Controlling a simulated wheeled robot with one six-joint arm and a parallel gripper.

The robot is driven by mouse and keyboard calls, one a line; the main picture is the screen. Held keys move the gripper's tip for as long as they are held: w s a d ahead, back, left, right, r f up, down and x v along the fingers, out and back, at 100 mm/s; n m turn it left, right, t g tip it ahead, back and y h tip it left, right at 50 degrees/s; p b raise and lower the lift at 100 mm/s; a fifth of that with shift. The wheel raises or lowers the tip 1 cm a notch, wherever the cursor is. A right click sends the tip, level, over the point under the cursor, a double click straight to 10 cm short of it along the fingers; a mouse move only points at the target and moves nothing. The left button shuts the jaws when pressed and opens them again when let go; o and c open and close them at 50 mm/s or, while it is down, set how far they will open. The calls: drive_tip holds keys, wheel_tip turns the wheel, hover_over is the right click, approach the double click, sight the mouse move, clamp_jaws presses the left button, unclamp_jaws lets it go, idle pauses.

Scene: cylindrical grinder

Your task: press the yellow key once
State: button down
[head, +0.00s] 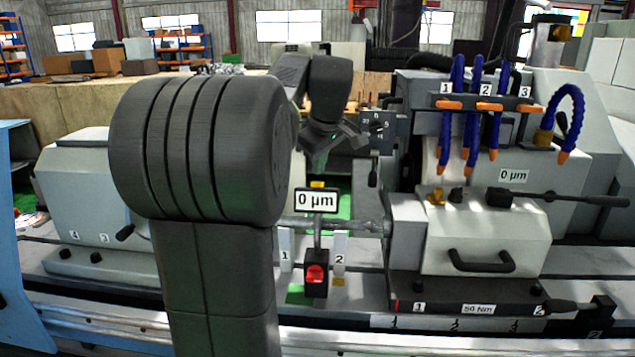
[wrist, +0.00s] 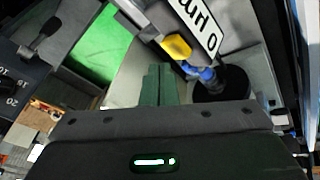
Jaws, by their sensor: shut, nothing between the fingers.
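The yellow key (wrist: 176,47) sits beside the white "0 µm" display (wrist: 199,27) in the wrist view, just up and right of my fingertips. In the head view a small yellow patch (head: 317,184) shows at the top edge of the "0 µm" display (head: 316,201). In the wrist view my gripper's fingers (wrist: 158,70) are together and empty. A gap seems to show between them and the yellow key; I cannot tell its depth.
A red switch (head: 316,273) on a black box stands below the display, between the tags 1 and 2. Blue coolant hoses (head: 476,110) and a grey housing with a black handle (head: 481,262) are to the right. A blue part (wrist: 206,75) is close to the fingers.

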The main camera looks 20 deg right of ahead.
drive_tip(key=shift+f, duration=0.1)
idle(0.7)
drive_tip(key=shift+s+a+f, duration=0.1)
drive_tip(key=shift+s+f, duration=0.1)
drive_tip(key=shift+f, duration=0.1)
drive_tip(key=shift+s+f+b, duration=0.1)
drive_tip(key=shift+f+b, duration=0.3)
drive_tip(key=shift+b, duration=0.05)
idle(0.6)
drive_tip(key=shift+r, duration=0.15)
drive_tip(key=shift+w+r+p, duration=0.25)
drive_tip(key=shift+r+p, duration=0.45)
drive_tip(key=shift+p, duration=0.3)
drive_tip(key=r+p, duration=0.1)
drive_tip(key=w+r+p, duration=0.1)
drive_tip(key=r+p, duration=0.1)
drive_tip(key=d+r+p, duration=0.1)
drive_tip(key=p, duration=0.1)
drive_tip(key=shift+w+r, duration=0.3)
drive_tip(key=shift+w, duration=0.1)
drive_tip(key=shift+f, duration=0.1)
